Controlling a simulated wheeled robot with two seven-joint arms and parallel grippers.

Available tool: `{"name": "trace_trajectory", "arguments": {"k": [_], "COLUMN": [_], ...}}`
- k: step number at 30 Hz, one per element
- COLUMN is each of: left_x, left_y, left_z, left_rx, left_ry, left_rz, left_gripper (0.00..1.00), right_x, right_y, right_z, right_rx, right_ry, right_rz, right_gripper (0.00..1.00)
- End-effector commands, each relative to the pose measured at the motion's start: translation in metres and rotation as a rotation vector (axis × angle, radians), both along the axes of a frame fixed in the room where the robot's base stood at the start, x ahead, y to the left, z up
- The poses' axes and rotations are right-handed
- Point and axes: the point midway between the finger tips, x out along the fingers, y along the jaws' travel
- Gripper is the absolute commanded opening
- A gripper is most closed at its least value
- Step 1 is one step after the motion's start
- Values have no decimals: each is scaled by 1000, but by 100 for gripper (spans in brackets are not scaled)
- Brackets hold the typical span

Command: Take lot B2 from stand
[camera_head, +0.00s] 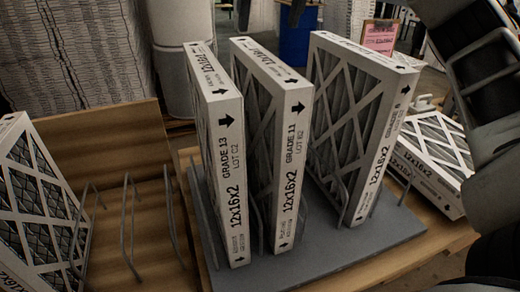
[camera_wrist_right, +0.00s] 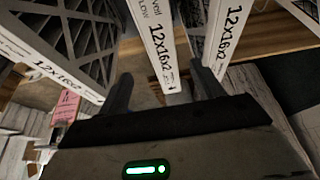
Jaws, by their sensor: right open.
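Three white-framed filters stand upright in wire dividers on a grey stand (camera_head: 350,245) in the head view. The left filter (camera_head: 222,150) reads grade 13, lot C2. The middle filter (camera_head: 285,160) reads grade 11, and its lot mark looks like B2. The right filter (camera_head: 375,155) stands apart, its lot mark unreadable. My right gripper (camera_head: 480,75) is at the upper right, away from the middle filter. In the right wrist view my right gripper (camera_wrist_right: 163,90) is open, with a filter edge (camera_wrist_right: 155,45) showing beyond its fingers; I cannot tell which filter. My left gripper is not in view.
Another filter (camera_head: 435,160) lies tilted at the right. A further filter (camera_head: 35,205) leans at the left, beside a wooden rack (camera_head: 120,130) with empty wire dividers. A pink sign (camera_head: 380,37) and a blue drum (camera_head: 300,40) are behind.

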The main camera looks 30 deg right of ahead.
Motion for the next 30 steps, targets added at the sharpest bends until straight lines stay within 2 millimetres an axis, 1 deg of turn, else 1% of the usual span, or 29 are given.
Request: {"name": "trace_trajectory", "arguments": {"k": [1,2,6,11,14,18,21,24,30], "left_x": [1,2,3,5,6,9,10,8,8], "left_y": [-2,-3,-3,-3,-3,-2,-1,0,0], "left_z": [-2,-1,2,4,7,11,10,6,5], "left_rx": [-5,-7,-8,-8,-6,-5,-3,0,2], "left_ry": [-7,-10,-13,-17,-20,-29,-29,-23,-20], "left_rz": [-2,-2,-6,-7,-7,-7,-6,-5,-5], "left_gripper": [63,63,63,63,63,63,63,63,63], "right_x": [4,6,12,15,16,20,24,26,26], "right_y": [0,-1,-3,-3,-2,-2,-3,-3,-3], "right_z": [-14,-19,-32,-39,-51,-73,-82,-87,-87], "right_rx": [1,0,-1,-2,-2,-2,-1,-1,-1], "right_ry": [5,4,1,0,3,2,1,-1,-1], "right_rz": [2,2,1,1,2,0,0,1,1], "right_gripper": [66,66,66,66,66,66,66,66,66]}}
